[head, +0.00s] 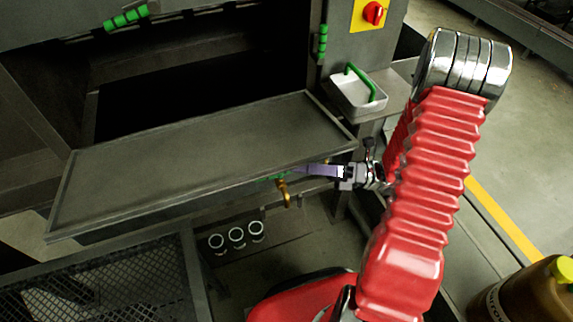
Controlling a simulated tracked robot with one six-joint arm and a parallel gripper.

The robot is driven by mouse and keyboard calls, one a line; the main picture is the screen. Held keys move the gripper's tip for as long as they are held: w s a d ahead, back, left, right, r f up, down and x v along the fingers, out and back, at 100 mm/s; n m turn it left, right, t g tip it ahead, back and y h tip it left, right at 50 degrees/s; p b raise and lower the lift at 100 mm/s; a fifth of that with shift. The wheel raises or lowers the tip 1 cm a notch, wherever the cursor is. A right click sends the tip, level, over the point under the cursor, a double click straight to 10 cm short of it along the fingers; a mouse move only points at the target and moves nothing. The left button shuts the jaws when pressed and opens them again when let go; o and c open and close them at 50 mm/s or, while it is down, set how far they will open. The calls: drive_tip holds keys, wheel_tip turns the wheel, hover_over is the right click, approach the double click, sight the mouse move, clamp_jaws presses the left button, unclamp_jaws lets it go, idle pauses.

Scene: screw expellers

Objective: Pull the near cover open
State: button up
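The near cover (200,160) is a flat grey panel with a raised rim. It sticks out from a dark opening in the machine, tilted in the picture. A bit of green (274,178), probably its handle, shows under its front edge. My gripper (300,171) reaches in from the right at this edge, its pale purple fingers by the green part. Whether the fingers touch or hold it is hidden by the small size and the cover's edge.
A brass hook-like part (285,193) hangs below the edge. A white tray with a green handle (355,95) sits right of the cover. A red switch (374,13) is above. Several pale rings (237,237), a mesh platform (110,295) and a brown container (525,295) are lower down.

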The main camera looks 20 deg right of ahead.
drive_tip(key=v, duration=0.9)
drive_tip(key=shift+d, duration=0.2)
drive_tip(key=shift+s+f, duration=0.1)
drive_tip(key=shift+f, duration=0.05)
